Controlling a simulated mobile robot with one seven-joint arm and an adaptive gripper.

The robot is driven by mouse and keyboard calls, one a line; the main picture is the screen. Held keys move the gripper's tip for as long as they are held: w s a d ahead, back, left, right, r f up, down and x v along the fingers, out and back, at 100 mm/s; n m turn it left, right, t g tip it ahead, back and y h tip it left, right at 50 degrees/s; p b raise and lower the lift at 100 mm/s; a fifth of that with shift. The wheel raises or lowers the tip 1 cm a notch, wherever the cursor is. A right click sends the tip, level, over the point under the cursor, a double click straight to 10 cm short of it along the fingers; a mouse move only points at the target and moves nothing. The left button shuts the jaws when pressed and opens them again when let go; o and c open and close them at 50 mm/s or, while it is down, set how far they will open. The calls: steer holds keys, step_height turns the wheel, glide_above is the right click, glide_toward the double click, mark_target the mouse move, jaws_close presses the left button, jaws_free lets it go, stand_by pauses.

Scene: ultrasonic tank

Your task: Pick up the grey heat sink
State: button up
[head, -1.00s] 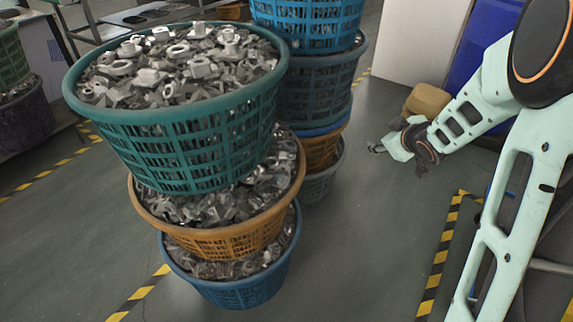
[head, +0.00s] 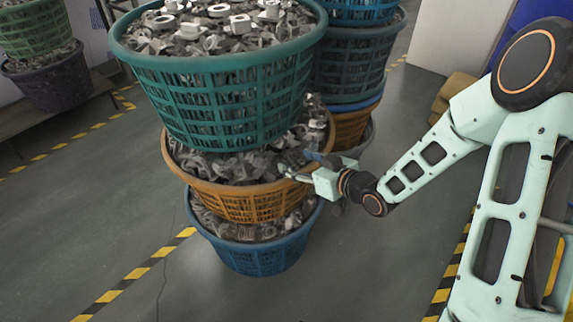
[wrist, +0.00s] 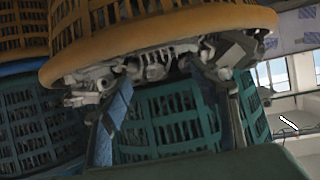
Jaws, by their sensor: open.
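I cannot single out the grey heat sink for certain among the grey metal parts. A blocky grey part (wrist: 236,50) shows near the right finger in the wrist view. Grey parts (head: 225,165) fill the orange basket (head: 245,203), the middle one of the front stack. My gripper (head: 300,166) is at that basket's right rim, just under the teal basket (head: 230,105). In the wrist view my gripper (wrist: 178,88) has its two fingers spread apart, with the teal lattice and metal parts showing between them. I see nothing held; contact with the parts is unclear.
The teal basket, also full of parts, sits tilted above the orange one and leaves a narrow gap. A blue basket (head: 262,255) is at the bottom. Another basket stack (head: 350,65) stands close behind. A tan box (head: 455,98) lies at the back right. Floor to the front is clear.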

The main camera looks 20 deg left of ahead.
mark_target(284, 158)
steer(key=x, duration=0.2)
steer(key=b+x, duration=0.1)
steer(key=x, duration=0.1)
steer(key=shift+a+f, duration=0.25)
steer(key=shift+f, duration=0.15)
steer(key=c, duration=1.2)
steer(key=shift+r, duration=0.15)
